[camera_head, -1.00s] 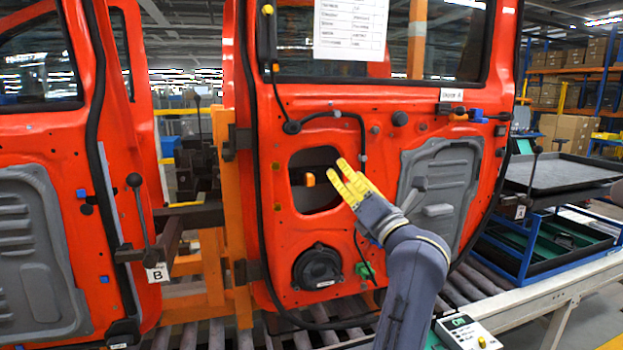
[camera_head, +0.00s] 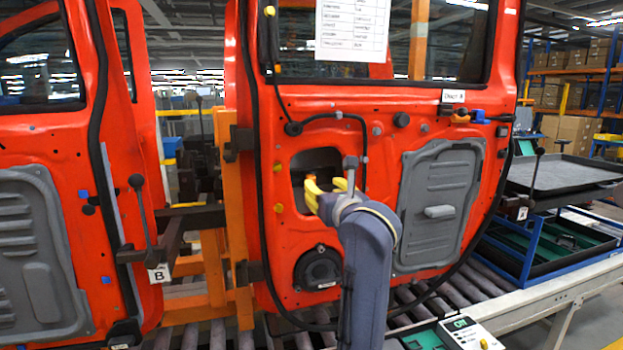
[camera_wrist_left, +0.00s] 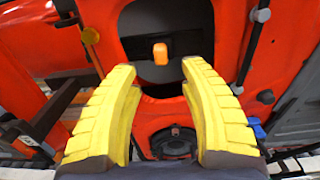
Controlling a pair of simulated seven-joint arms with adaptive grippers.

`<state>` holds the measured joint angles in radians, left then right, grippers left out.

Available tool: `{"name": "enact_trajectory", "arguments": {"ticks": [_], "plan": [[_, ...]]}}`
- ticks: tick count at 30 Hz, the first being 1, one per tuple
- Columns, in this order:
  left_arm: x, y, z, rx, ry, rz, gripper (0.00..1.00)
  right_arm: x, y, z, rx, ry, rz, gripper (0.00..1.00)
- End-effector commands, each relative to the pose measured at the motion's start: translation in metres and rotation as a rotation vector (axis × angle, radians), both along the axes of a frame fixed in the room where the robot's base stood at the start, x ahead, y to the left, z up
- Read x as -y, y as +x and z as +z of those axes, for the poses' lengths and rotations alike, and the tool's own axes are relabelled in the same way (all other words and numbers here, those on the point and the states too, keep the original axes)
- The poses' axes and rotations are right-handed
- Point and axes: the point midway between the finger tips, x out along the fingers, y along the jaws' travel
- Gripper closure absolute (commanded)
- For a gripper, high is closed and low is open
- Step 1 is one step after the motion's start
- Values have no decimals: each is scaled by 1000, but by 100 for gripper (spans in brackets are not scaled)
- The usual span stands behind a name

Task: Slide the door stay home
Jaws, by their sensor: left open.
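The orange door near the middle of the head view, labelled Door A (camera_head: 453,96), has a dark opening in its inner panel. An orange knob on a dark bar, which may be the door stay, sits in this opening and shows in the left wrist view (camera_wrist_left: 160,53). My left gripper (camera_head: 326,189) is at the opening in the head view, with its yellow fingers apart. In the left wrist view its fingers (camera_wrist_left: 160,75) stand on either side of the knob's line, and nothing is between them. They do not appear to touch the knob. My right gripper is not in view.
A second orange door (camera_head: 50,145) stands at the left. Black ball-topped levers marked B (camera_head: 147,215) and A (camera_head: 538,178) stand on either side. A black round speaker (camera_head: 317,268) is below the opening. A roller line runs beneath; a dark tray (camera_head: 560,174) is at right.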

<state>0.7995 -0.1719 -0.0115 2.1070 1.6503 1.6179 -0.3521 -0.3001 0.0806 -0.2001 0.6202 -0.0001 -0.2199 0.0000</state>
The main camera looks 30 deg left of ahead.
Motion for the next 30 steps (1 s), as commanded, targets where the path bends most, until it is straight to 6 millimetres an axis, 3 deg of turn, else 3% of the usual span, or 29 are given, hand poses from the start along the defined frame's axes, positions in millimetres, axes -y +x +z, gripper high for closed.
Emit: {"name": "enact_trajectory", "arguments": {"ticks": [15, 30], "plan": [[-64, 55, 0, -1, 2, 2, 56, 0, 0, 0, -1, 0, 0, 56], [-80, 70, 0, -1, 1, 0, 56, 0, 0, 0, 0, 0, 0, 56]]}}
